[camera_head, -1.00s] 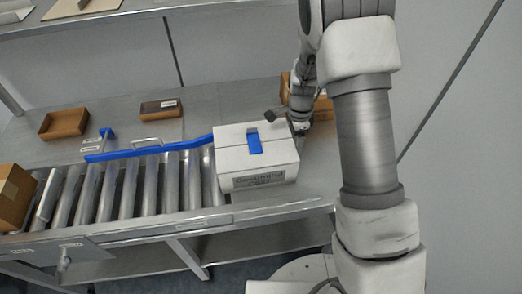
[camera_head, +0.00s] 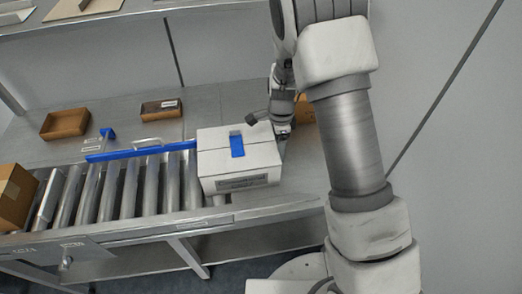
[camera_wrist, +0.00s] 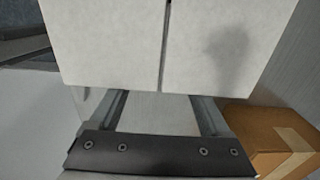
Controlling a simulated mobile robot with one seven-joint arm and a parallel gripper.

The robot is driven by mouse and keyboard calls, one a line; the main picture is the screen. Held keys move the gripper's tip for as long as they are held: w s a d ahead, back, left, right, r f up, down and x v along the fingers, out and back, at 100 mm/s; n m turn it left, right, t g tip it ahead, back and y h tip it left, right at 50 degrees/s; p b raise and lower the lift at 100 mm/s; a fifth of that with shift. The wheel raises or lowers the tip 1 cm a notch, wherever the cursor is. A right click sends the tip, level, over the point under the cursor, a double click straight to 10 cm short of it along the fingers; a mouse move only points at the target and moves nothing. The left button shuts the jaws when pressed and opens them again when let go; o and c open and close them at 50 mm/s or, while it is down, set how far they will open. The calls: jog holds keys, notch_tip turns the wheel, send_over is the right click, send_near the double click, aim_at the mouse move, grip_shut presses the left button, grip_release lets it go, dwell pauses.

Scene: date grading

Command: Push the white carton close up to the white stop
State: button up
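The white carton (camera_head: 215,163), with blue tape on its lid and dark print on its near side, sits at the right end of the roller conveyor. My gripper (camera_head: 283,130) is at its right side and looks to be against it. In the wrist view the carton (camera_wrist: 100,45) fills the top. There my gripper (camera_wrist: 161,97) has its two fingers apart, tips at the carton's lower edge, with nothing gripped. A pale upright bar across the rollers at far left, seemingly the white stop (camera_head: 46,195), stands well away from the carton.
A brown box (camera_head: 14,196) sits left of the bar. A blue guide rail (camera_head: 140,152) runs along the rollers' far side. Two brown trays (camera_head: 64,124) (camera_head: 161,108) lie behind it. Another brown box (camera_wrist: 262,130) is near my gripper. The rollers (camera_head: 125,190) between carton and bar are clear.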

aim_at(209, 150)
jog(key=shift+a, duration=0.1)
jog(key=shift+s+a+p, duration=0.15)
jog(key=shift+s+a, duration=0.05)
jog(key=shift+a, duration=0.6)
jog(key=shift+s+a+p, duration=0.1)
jog(key=shift+s+a, duration=0.05)
jog(key=shift+a, duration=0.6)
jog(key=shift+s+a+p, duration=0.15)
jog(key=shift+s+a, duration=0.05)
jog(key=shift+a, duration=0.7)
jog(key=shift+s+a+p, duration=0.15)
jog(key=shift+s+a, duration=0.05)
jog(key=shift+a, duration=0.6)
jog(key=shift+s+a+p, duration=0.15)
jog(key=shift+a, duration=0.6)
jog(key=shift+s+a+p, duration=0.15)
jog(key=shift+s+a, duration=0.05)
jog(key=shift+a, duration=0.7)
jog(key=shift+s+a+p, duration=0.25)
jog(key=shift+s+a, duration=0.1)
jog(key=shift+a, duration=1.25)
jog(key=shift+s+a+p, duration=0.25)
jog(key=shift+s+a, duration=0.1)
jog(key=shift+a, duration=1.25)
jog(key=shift+s+a+p, duration=0.25)
jog(key=shift+s+a, duration=0.1)
jog(key=shift+a, duration=1.25)
